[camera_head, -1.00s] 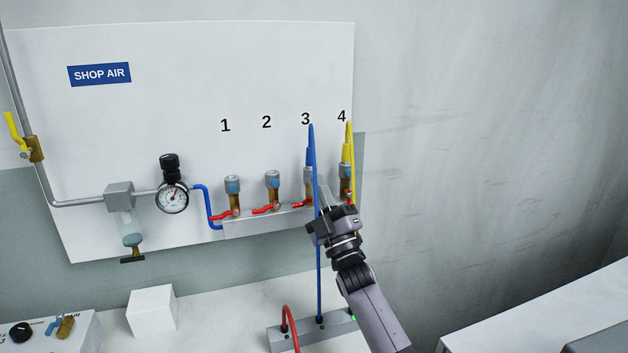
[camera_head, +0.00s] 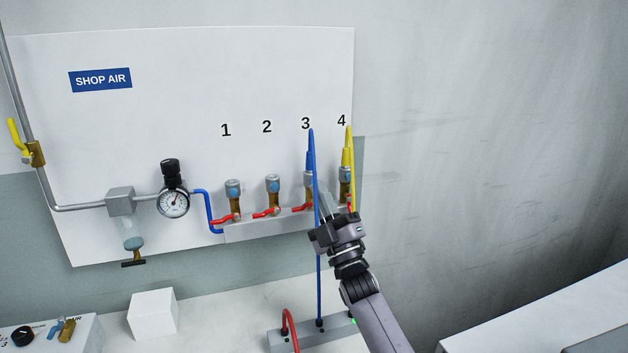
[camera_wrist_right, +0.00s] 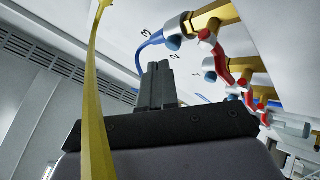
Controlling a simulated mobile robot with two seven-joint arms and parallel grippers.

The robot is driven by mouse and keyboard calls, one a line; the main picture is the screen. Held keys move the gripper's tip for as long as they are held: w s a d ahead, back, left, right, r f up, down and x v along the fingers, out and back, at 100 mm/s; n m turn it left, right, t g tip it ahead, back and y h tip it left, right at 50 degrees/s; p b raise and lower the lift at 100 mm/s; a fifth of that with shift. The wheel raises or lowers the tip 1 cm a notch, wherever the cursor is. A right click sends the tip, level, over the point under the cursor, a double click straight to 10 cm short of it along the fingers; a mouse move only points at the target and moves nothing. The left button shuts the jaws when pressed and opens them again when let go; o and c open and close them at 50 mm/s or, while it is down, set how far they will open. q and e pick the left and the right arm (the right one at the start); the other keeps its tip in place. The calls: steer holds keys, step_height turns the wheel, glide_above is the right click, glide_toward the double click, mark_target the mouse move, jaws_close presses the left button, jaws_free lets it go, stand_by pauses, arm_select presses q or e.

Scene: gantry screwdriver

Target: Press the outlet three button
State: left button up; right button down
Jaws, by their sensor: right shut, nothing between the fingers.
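Outlet three is a brass and silver fitting (camera_head: 308,192) under the printed 3 (camera_head: 305,123). A blue hose (camera_head: 313,165) is plugged into its top and hangs down in front of it, partly covering it. In the right wrist view, the outlet three collar (camera_wrist_right: 179,26) carries a round blue button (camera_wrist_right: 174,43) beside the blue hose. My right gripper (camera_head: 326,207) is in front of and slightly below outlets three and four. Its fingers (camera_wrist_right: 155,80) are shut and empty, apart from the button in the wrist view. My left gripper is out of view.
Outlet four (camera_head: 345,180), with a yellow hose (camera_head: 351,160), is close on the right; that hose (camera_wrist_right: 96,100) crosses the wrist view. Outlets two (camera_head: 272,190) and one (camera_head: 234,195) stand left. A grey manifold (camera_head: 335,330) with hoses lies below.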

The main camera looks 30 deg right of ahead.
steer(key=s+p, duration=0.1)
steer(key=s, duration=0.1)
steer(key=s+a+p, duration=0.1)
steer(key=s+p, duration=0.1)
steer(key=s, duration=0.1)
stand_by(0.5)
steer(key=shift+a, duration=0.1)
stand_by(0.6)
